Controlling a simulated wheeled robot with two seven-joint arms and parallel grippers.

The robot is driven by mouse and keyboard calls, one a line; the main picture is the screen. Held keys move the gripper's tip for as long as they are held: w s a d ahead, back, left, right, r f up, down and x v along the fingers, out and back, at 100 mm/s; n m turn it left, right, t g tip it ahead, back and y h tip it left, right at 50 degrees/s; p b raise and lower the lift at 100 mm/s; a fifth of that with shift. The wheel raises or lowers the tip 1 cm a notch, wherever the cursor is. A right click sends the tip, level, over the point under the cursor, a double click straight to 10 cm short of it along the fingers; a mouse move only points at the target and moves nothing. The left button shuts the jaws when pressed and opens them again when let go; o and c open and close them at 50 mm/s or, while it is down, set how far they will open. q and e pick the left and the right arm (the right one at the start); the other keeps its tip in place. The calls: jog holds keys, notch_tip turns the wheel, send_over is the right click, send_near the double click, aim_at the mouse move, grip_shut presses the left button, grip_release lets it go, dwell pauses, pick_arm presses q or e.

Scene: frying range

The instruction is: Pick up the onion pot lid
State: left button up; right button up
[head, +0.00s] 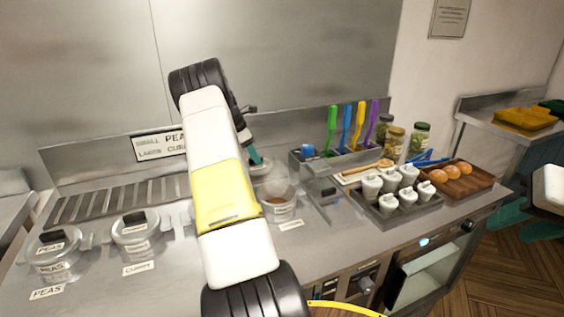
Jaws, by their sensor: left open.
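My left arm crosses the middle of the head view. My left gripper (253,157) is mostly hidden behind its wrist; a teal fingertip shows, and the jaws are open. Just below the fingertip stands a clear round pot (282,208) with a small label in front, too blurred to read; it may be the onion pot. A clear rounded shape (274,186) over it looks like its lid. I cannot tell whether the fingers touch it. Teal finger-like parts of what looks like my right gripper (525,222) show at the right edge, away from the pots.
Lidded pots labelled peas (52,258) and apparently curry (138,236) stand left of my arm. Another pot is partly hidden behind it. On the right are a tray of white cups (388,222), a wooden tray of round buns (482,190), jars (393,141) and coloured utensils (346,127).

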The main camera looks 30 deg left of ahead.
pick_arm(q)
jog(key=shift+c, duration=0.4)
grip_shut()
